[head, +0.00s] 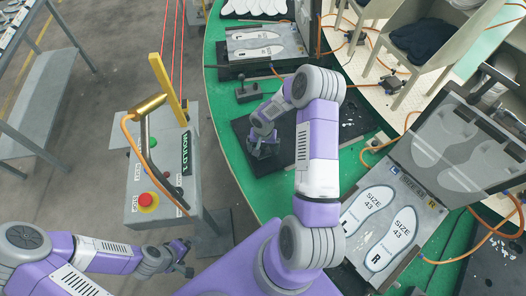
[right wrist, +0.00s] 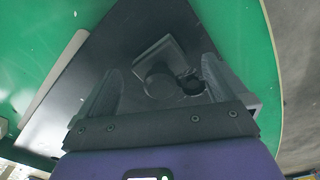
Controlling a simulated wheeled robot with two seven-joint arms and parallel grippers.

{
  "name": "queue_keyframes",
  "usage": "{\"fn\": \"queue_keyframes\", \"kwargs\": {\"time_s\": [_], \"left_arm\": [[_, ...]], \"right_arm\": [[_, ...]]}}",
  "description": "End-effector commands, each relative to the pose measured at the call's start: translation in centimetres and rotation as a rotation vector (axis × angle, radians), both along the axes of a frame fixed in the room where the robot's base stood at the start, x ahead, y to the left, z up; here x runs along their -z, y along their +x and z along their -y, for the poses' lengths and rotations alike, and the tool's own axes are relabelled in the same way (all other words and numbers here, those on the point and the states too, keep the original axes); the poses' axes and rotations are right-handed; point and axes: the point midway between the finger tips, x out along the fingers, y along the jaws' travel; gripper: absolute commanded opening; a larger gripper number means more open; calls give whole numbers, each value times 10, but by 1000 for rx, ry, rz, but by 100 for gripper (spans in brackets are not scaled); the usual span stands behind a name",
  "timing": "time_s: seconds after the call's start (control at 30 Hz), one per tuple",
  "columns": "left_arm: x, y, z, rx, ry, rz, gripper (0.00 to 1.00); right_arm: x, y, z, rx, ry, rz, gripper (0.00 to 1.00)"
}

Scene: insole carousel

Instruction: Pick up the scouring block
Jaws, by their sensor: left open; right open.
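In the right wrist view a dark grey block (right wrist: 172,52) with a rounded knob, which looks like the scouring block, lies on a black plate (right wrist: 90,75). My right gripper (right wrist: 162,70) is open, its fingers to either side of the block; I cannot tell whether they touch it. In the head view my right gripper (head: 262,149) is low over the black plate (head: 281,166) and mostly hides the block. My left gripper (head: 184,258) is open and empty at the lower left, below the control box.
A small dark block with an upright handle (head: 248,91) stands on the green table (head: 222,112) behind the plate. A control box (head: 140,190) with a red stop button stands left. Open moulds with insoles (head: 380,225) lie right, another mould (head: 265,46) at the back.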

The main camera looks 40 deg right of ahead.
Motion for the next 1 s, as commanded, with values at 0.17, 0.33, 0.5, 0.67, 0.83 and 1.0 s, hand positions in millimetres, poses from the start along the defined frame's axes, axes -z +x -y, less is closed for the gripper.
{"fn": "queue_keyframes", "kwargs": {"time_s": [0.17, 0.33, 0.5, 0.67, 0.83, 1.0], "left_arm": [[0, 0, 0, 0, 0, 0, 95], [0, 0, 0, 0, 0, 0, 95], [0, 0, 0, 0, 0, 0, 95], [0, 0, 0, 0, 0, 0, 95], [0, 0, 0, 0, 0, 0, 95], [-1, 0, 0, 0, 0, 0, 95]], "right_arm": [[7, 0, 0, 1, 0, 1, 100], [6, 0, 0, 1, 0, 1, 94], [6, 0, 0, 0, 0, 1, 68], [6, 0, 0, 0, 0, 1, 43], [6, 0, 0, 0, 0, 1, 43], [-5, 1, 1, 0, -2, 4, 43]]}}
